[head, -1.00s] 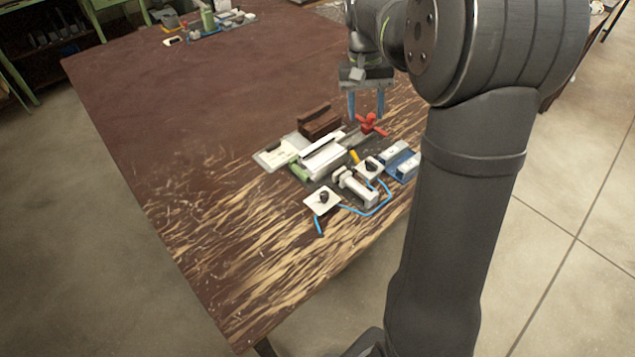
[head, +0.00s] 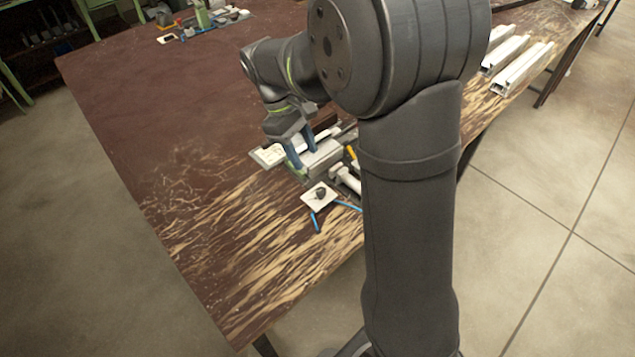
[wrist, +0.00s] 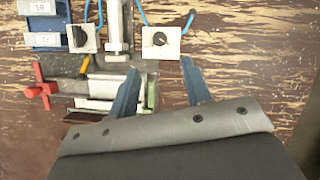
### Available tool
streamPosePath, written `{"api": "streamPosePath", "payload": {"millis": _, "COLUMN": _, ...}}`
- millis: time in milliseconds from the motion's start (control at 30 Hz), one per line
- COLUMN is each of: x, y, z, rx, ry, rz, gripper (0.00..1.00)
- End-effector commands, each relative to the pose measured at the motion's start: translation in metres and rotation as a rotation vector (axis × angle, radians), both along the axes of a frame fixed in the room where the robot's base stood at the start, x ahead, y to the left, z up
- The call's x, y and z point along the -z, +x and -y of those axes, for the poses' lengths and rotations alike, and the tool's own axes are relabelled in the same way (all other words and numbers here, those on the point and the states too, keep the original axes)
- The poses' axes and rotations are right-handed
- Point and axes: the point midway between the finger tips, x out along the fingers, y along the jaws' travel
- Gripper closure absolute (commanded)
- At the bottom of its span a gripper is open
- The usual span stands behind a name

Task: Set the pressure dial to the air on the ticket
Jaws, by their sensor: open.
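A white plate with a black knob (head: 320,194) lies at the near side of the fixture. It also shows in the wrist view (wrist: 161,40), just beyond my fingertips. A second black knob on a white plate (wrist: 80,38) is to its left there; my arm hides it in the head view. I cannot tell which is the pressure dial. A pale card (head: 268,155), possibly the ticket, lies at the fixture's left; its writing is too small to read. My gripper (head: 304,159) is open and empty over the fixture's left part; its blue fingers (wrist: 160,65) are apart.
The clamp fixture (head: 322,156) stands beside my gripper. A red handle (wrist: 42,89), a grey cylinder (wrist: 116,30) and blue labelled blocks (wrist: 45,25) show in the wrist view. Blue hose (head: 315,222) runs near the knob plate.

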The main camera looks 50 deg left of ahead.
Motion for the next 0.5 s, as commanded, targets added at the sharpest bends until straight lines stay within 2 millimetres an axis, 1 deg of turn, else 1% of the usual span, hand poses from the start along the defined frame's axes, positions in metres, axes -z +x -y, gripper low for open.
{"api": "streamPosePath", "payload": {"millis": 33, "x": 0.011, "y": 0.001, "z": 0.005, "rx": 0.001, "ry": -0.005, "rz": -0.002, "gripper": 0.55}}
{"api": "streamPosePath", "payload": {"millis": 100, "x": 0.026, "y": 0.003, "z": 0.011, "rx": 0.002, "ry": -0.004, "rz": -0.001, "gripper": 0.55}}
{"api": "streamPosePath", "payload": {"millis": 300, "x": 0.063, "y": 0.007, "z": 0.026, "rx": 0.002, "ry": -0.004, "rz": 0.0, "gripper": 0.55}}
{"api": "streamPosePath", "payload": {"millis": 500, "x": 0.086, "y": 0.009, "z": 0.035, "rx": 0.002, "ry": -0.002, "rz": -0.001, "gripper": 0.55}}
